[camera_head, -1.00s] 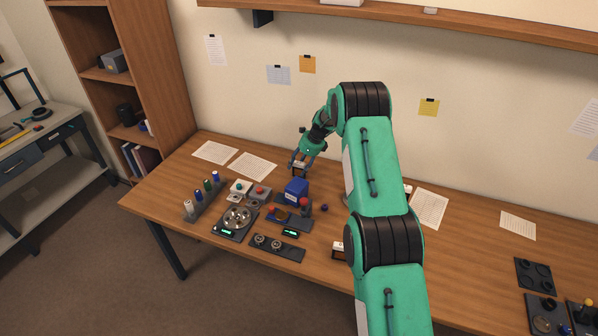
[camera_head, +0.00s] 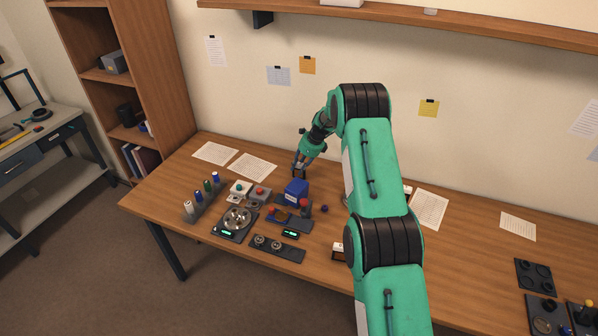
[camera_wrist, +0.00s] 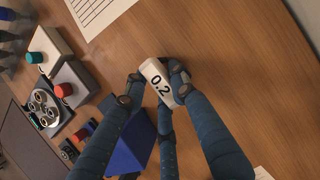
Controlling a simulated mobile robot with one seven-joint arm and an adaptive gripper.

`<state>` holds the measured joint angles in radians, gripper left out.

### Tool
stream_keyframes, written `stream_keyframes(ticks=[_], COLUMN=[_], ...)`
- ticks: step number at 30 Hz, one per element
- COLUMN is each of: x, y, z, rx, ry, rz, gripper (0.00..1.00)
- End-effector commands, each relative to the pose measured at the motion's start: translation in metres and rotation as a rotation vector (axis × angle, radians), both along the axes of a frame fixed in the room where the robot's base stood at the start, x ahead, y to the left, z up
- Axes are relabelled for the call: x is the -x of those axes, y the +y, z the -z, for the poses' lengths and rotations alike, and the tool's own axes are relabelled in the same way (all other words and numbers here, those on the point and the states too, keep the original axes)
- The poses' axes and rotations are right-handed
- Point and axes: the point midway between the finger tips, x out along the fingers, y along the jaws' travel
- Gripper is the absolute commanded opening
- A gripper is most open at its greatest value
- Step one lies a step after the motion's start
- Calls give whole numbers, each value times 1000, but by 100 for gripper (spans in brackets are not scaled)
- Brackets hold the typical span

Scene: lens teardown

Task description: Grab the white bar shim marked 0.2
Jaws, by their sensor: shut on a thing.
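The white bar shim (camera_wrist: 155,76) marked 0.2 shows in the middle of the wrist view, its black digits facing the camera. My gripper (camera_wrist: 158,84) is shut on it, with dark blue fingers on both sides of the bar. In the head view my gripper (camera_head: 299,172) is at the back of the desk, behind the blue box. The shim is too small and covered there to make out. I cannot tell whether it touches the desk.
The blue box (camera_head: 296,188) stands close to my gripper; it also shows in the wrist view (camera_wrist: 131,148).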

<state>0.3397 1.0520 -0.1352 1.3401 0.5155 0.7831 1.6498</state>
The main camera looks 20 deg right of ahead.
Motion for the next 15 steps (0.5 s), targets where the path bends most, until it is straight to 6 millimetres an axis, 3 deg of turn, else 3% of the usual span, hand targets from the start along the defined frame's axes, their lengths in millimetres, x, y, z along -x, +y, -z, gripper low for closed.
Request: stream_keyframes(ticks=[8, 15], x=[0, 0], y=[0, 0], z=[-2, -19], rx=[0, 1], ry=[0, -1], rz=[0, -1], gripper=[0, 0])
